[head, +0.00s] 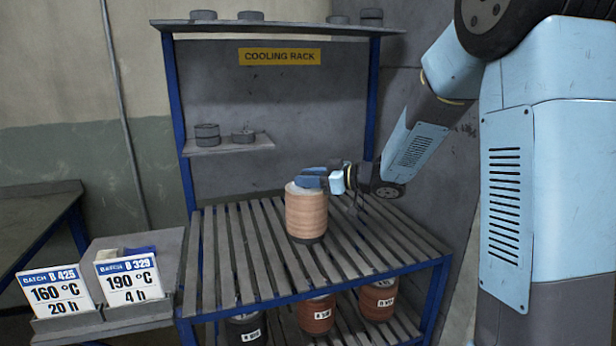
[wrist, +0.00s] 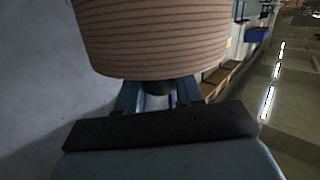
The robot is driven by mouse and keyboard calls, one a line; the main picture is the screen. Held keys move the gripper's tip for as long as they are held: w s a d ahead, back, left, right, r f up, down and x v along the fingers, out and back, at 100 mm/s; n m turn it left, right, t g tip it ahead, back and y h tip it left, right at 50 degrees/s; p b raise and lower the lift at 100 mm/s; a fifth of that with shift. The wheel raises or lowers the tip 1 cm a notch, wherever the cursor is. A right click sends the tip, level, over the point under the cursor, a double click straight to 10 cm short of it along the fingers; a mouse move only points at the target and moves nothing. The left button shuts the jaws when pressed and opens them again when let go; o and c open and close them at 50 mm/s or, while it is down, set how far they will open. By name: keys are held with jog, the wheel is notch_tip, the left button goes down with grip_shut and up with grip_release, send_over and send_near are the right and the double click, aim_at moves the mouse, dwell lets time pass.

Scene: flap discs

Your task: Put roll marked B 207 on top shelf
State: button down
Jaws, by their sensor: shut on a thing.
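A tan, ribbed roll (head: 306,214) stands upright at the middle of the slatted shelf (head: 225,262). My gripper (head: 312,180) is at its pale top end and shut on it. In the wrist view the roll (wrist: 150,42) fills the upper middle, with a dark core stub between my gripper's fingers (wrist: 158,92). No marking shows on this roll. I cannot tell whether its dark underside touches the slats. Below, a black roll (head: 246,329) and two red-brown rolls (head: 317,316) (head: 378,301) carry white labels too small to read.
The cooling rack's high board (head: 280,28) and small side shelf (head: 232,146) hold grey discs. A grey tray (head: 105,322) at left holds two batch cards, B 425 and B 329. Blue posts flank the rack. The slats around the roll are clear.

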jog(key=c, duration=0.7)
grip_release()
